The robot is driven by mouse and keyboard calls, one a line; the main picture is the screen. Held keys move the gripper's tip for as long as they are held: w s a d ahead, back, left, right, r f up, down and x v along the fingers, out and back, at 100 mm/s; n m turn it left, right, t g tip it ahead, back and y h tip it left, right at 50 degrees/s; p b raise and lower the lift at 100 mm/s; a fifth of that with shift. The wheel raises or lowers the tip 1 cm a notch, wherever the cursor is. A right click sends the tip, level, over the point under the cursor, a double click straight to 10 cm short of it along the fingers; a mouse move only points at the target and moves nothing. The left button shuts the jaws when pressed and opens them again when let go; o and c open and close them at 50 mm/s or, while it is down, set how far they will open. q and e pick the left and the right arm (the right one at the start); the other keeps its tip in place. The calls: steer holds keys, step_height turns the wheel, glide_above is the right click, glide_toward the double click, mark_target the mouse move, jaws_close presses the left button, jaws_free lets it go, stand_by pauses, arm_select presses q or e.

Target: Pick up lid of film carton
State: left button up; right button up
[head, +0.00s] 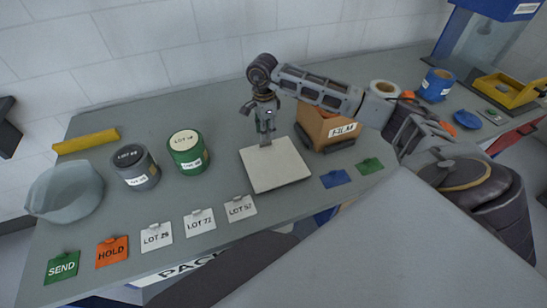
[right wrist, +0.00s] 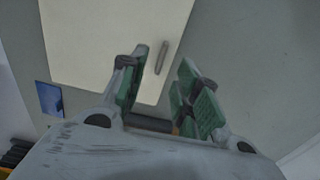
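The lid is a flat cream square plate (head: 283,172) lying on the grey table, left of the orange film carton (head: 322,128) marked FILM. In the right wrist view the lid (right wrist: 95,45) shows a small grey bar handle (right wrist: 161,58) on top. My right gripper (head: 265,137) points down over the lid's back part and hides some of it. In its wrist view the green-padded fingers (right wrist: 163,95) stand apart, with the handle showing in the gap's line and no grip on it. A dark part at the left edge (head: 9,138) appears to be my left gripper, cut off.
Green LOT tin (head: 188,160), dark tin (head: 136,170), grey bowl (head: 68,192) and yellow bar (head: 87,141) stand left. Tags such as SEND (head: 62,267) line the front edge. Blue (head: 335,178) and green (head: 370,166) tags lie right. A blue roll (head: 436,86) stands farther right.

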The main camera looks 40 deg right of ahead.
arm_select(q)
steer(key=shift+s+a, duration=0.15)
steer(key=shift+s, duration=0.1)
arm_select(e)
steer(key=shift+f, duration=0.25)
steer(key=shift+f, duration=0.6)
step_height(320, 180, down, 3)
steer(key=shift+w+r, duration=0.1)
steer(key=shift+f, duration=0.55)
arm_select(q)
steer(key=shift+s+d+r, duration=0.1)
steer(key=shift+d+r, duration=0.15)
steer(key=shift+d, duration=0.45)
arm_select(e)
steer(key=shift+c, duration=0.2)
